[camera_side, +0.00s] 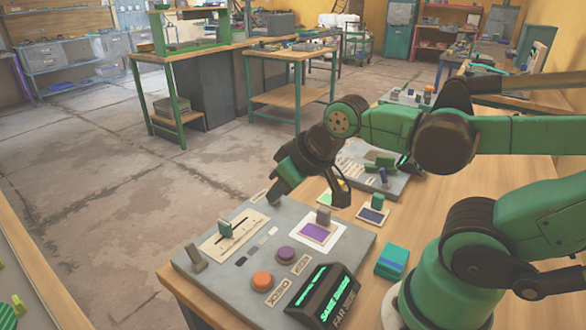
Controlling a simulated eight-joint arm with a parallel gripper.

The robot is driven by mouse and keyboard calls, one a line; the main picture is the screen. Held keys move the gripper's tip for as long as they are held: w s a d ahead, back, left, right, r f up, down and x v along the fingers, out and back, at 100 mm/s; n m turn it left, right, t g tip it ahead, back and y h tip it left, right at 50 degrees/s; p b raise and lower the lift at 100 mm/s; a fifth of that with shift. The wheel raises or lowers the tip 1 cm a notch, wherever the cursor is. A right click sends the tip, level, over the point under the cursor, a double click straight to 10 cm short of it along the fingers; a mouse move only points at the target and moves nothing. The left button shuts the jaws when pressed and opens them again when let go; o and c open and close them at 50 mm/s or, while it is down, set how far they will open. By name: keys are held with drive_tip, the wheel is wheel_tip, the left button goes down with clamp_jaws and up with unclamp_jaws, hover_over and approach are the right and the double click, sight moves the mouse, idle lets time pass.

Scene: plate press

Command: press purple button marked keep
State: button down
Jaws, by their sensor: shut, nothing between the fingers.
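A round purple button (286,254) sits on the grey panel (215,272) at the front of the bench. A small label plate (301,264) lies just right of it; its lettering is too small to read surely. A larger orange button (262,281) is in front and to the left, with its own label plate (278,293). My gripper (274,198) is shut and empty. It hangs over the panel's far edge, pointing down, beyond the purple button and apart from it. Whether its tips touch the panel cannot be told.
Between gripper and buttons lie a slider plate (234,236) with a green knob and a purple-and-white square (318,233) bearing a grey block. A dark box with a lit green display (323,295) stands at the panel's front right. A teal box (392,262) stands right of the panel.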

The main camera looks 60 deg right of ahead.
sight(289, 252)
drive_tip(key=y, duration=0.1)
drive_tip(key=s+m+y, duration=0.1)
drive_tip(key=g+y, duration=0.1)
drive_tip(key=y, duration=0.1)
drive_tip(key=shift+s+m, duration=0.3)
drive_tip(key=shift+d+f, duration=0.1)
drive_tip(key=shift+f, duration=0.05)
drive_tip(key=shift+f, duration=4.25)
drive_tip(key=shift+r, duration=2.55)
